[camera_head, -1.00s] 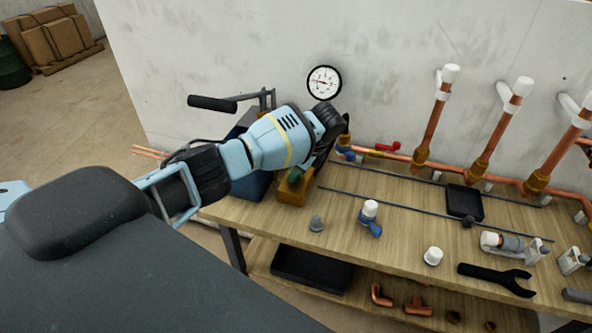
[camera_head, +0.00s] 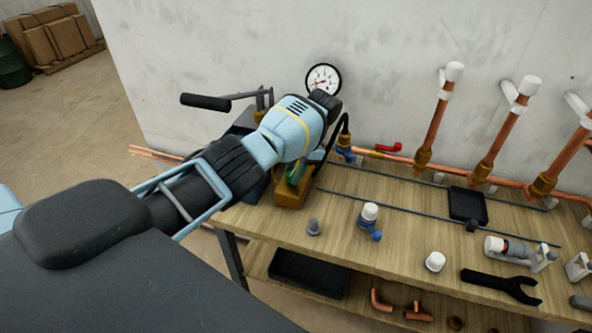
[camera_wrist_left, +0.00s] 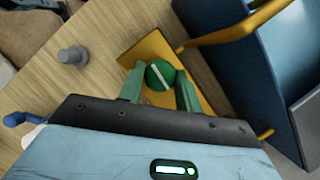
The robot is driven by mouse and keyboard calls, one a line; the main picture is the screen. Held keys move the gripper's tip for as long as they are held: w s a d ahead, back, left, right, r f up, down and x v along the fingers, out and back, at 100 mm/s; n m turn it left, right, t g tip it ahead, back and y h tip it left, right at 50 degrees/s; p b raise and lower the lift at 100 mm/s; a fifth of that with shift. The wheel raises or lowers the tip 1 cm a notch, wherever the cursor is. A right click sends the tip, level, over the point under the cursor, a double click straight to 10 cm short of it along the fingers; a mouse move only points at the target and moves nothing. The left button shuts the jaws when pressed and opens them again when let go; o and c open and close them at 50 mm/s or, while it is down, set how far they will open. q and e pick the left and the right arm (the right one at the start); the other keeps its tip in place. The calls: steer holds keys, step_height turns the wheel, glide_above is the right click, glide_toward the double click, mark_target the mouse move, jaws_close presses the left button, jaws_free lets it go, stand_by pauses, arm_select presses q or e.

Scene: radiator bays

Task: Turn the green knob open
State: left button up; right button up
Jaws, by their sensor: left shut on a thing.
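The green knob (camera_wrist_left: 160,75) is a round disc with a white line across it, seen in the left wrist view over a yellow-brown block (camera_wrist_left: 135,52). The line slants from upper left to lower right. My left gripper (camera_wrist_left: 158,84) has its two green fingers on either side of the knob and is shut on it. In the head view my left gripper (camera_head: 296,174) reaches down to the yellow-brown block (camera_head: 291,194) at the bench's left end. My light-blue wrist hides most of the knob there. My right gripper is in neither view.
A dial gauge (camera_head: 323,79) is close behind my left wrist. A pump handle (camera_head: 206,102) sticks out left, from a dark-blue box (camera_wrist_left: 232,50) beside the block. A grey plug (camera_head: 314,227) and blue valve (camera_head: 371,220) stand on the bench. Copper pipes (camera_head: 433,130) line the wall.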

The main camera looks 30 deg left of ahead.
arm_select(q)
steer(key=shift+n+h, duration=0.3)
steer(key=shift+n, duration=0.3)
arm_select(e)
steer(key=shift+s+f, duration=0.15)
arm_select(q)
steer(key=o, duration=1)
steer(key=b+v, duration=0.1)
steer(key=v, duration=0.6)
steer(key=shift+r, duration=0.35)
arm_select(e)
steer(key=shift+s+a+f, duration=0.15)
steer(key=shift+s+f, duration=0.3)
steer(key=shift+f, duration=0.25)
arm_select(q)
steer(key=shift+w+d, duration=0.1)
